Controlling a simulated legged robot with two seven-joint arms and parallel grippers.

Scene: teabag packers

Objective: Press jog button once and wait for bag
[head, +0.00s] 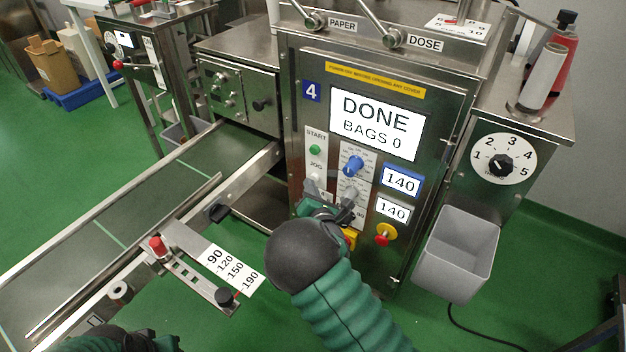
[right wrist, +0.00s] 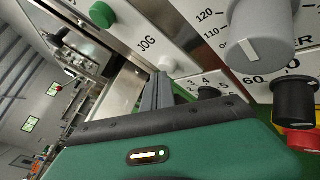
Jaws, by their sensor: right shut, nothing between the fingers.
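The packing machine's screen (head: 376,123) reads "DONE" and "BAGS 0". The green START button (head: 315,150) sits above the JOG label (head: 316,166) on the front panel. The white JOG button (right wrist: 168,63) shows in the right wrist view below its label. My right gripper (head: 311,187) is shut and empty, its fingers at the panel just under the JOG label. In the right wrist view the fingertips (right wrist: 157,78) are close beside the button; I cannot tell whether they touch it. Only a dark green part of my left arm shows at the bottom left.
A blue knob (head: 353,165), a grey knob and a red stop button (head: 383,239) are right of my gripper. A green conveyor (head: 130,215) runs to the lower left, with no bag visible on it. A grey bin (head: 457,252) hangs at the right.

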